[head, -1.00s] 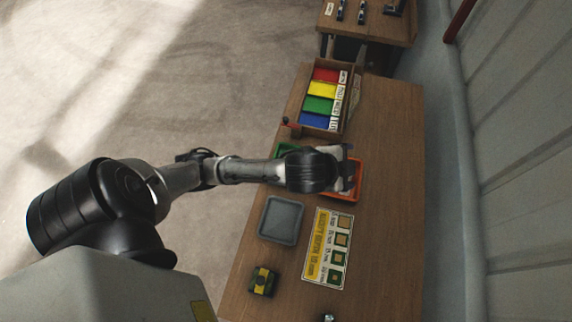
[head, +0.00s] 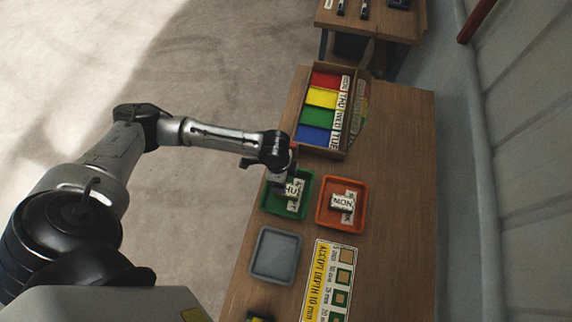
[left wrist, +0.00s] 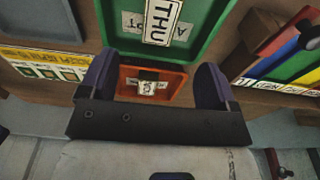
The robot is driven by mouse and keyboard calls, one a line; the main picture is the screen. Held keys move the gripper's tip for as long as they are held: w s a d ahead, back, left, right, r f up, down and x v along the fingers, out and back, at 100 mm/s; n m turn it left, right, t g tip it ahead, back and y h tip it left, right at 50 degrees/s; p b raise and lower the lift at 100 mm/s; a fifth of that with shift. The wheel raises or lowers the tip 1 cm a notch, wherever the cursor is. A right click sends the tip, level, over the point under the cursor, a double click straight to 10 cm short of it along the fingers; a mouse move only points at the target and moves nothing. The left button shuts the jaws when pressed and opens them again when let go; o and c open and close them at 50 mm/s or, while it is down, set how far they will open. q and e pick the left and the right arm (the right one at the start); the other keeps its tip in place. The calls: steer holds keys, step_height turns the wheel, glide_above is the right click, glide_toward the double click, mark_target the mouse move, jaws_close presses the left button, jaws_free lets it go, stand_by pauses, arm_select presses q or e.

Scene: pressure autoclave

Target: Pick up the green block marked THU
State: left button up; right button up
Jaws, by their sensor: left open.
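A block labelled THU (left wrist: 161,20) lies in the green tray (left wrist: 112,22), with a pale marking of the tray partly under it. Only its white label shows; its body colour cannot be told. In the head view the block (head: 293,188) is in the green tray (head: 302,210), its label partly covered by my gripper. My left gripper (head: 281,180) is over the left side of that tray. In the left wrist view my left gripper (left wrist: 155,80) is open and empty, with the block beyond its fingertips. My right gripper is not in view.
An orange tray (head: 362,186) right of the green one holds a block labelled MON (head: 342,202). A grey tray (head: 276,256) and a depth card (head: 320,285) lie nearer. A wooden rack (head: 312,70) with red, yellow, green and blue sections stands behind. The table's right side is clear.

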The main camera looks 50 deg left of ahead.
mark_target(287, 189)
arm_select(q)
steer(key=f, duration=0.6)
steer(key=shift+w+d+f, duration=0.25)
steer(key=shift+w+d, duration=0.05)
steer(key=shift+w+d+f, duration=0.1)
steer(key=shift+d+f, duration=0.1)
steer(key=shift+f, duration=1.1)
steer(key=shift+d+f, duration=0.2)
steer(key=shift+f, duration=1.1)
steer(key=c, duration=1)
